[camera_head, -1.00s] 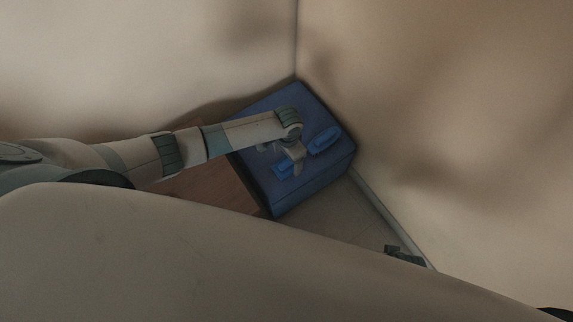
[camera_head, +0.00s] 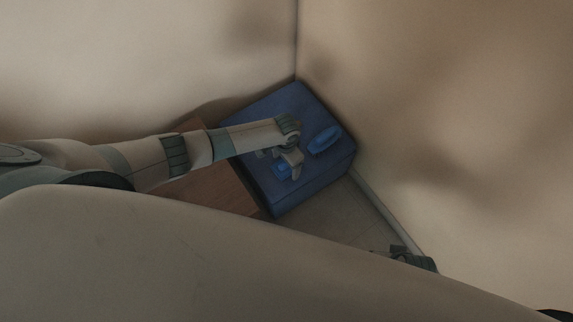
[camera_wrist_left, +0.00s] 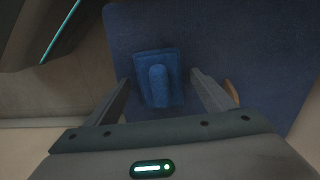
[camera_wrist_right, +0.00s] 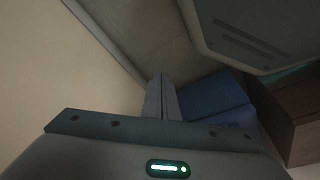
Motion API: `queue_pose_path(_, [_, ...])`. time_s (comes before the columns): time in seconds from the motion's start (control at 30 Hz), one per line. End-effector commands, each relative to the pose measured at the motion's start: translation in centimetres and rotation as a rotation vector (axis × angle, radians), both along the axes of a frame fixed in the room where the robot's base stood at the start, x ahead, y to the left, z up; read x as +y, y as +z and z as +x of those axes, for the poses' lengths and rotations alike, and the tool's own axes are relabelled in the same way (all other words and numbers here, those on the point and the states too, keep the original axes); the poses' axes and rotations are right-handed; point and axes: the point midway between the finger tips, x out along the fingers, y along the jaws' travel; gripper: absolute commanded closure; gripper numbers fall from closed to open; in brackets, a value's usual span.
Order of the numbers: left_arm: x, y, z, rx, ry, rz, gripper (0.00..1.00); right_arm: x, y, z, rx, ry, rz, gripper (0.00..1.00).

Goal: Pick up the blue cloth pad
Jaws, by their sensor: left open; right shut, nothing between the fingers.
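The blue cloth pad (camera_head: 280,171) lies on top of a dark blue padded block (camera_head: 321,182). In the left wrist view the pad (camera_wrist_left: 159,61) is a folded rectangle with a rounded lump on it. My left gripper (camera_wrist_left: 160,77) is open, with one finger on each side of the pad and gaps between fingers and cloth. My right gripper (camera_wrist_right: 162,78) is shut and empty, away from the pad, low by the right wall.
The block stands in a corner between two beige walls. A brown wooden surface (camera_head: 215,184) adjoins it on the left. Bare floor (camera_head: 330,222) shows in front.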

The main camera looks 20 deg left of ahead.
Motion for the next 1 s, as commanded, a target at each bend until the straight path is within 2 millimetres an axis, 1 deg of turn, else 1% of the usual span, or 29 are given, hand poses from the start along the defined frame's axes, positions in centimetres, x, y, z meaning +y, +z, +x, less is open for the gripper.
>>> queue_pose_path(0.07, [0.0, 0.0, 0.0, 0.0, 0.0, 0.0, 0.23, 0.0, 0.0, 0.0, 0.0, 0.0, 0.0, 1.0])
queue_pose_path(0.17, [0.0, 0.0, 0.0, 0.0, 0.0, 0.0, 0.45, 0.0, 0.0, 0.0, -0.001, 0.0, 0.0, 1.0])
queue_pose_path(0.2, [0.0, 0.0, 0.0, 0.0, 0.0, 0.0, 0.54, 0.0, 0.0, 0.0, -0.001, 0.0, 0.0, 1.0])
queue_pose_path(0.27, [0.0, 0.0, 0.0, 0.0, 0.0, 0.0, 0.68, 0.0, 0.0, 0.0, -0.001, 0.0, 0.0, 1.0])
queue_pose_path(0.53, [0.0, 0.0, 0.0, 0.0, 0.0, 0.0, 0.68, 0.0, 0.0, 0.1, -0.001, 0.0, 0.0, 1.0])
queue_pose_path(0.67, [0.0, 0.4, 0.0, 0.001, 0.0, 0.001, 0.68, 0.0, 0.1, 0.1, -0.003, 0.0, 0.001, 1.0])
queue_pose_path(0.8, [0.0, 1.5, 0.0, -0.001, 0.0, -0.002, 0.68, 0.0, -0.4, 0.2, -0.004, 0.0, 0.002, 1.0])
queue_pose_path(0.87, [0.0, 2.3, 0.0, -0.001, 0.0, -0.001, 0.68, 0.1, -1.4, 0.2, 0.002, 0.001, 0.001, 1.0])
queue_pose_path(1.0, [0.0, 4.6, 0.0, -0.002, 0.0, -0.003, 0.68, 0.0, -2.9, 0.2, 0.005, 0.002, 0.002, 1.0])
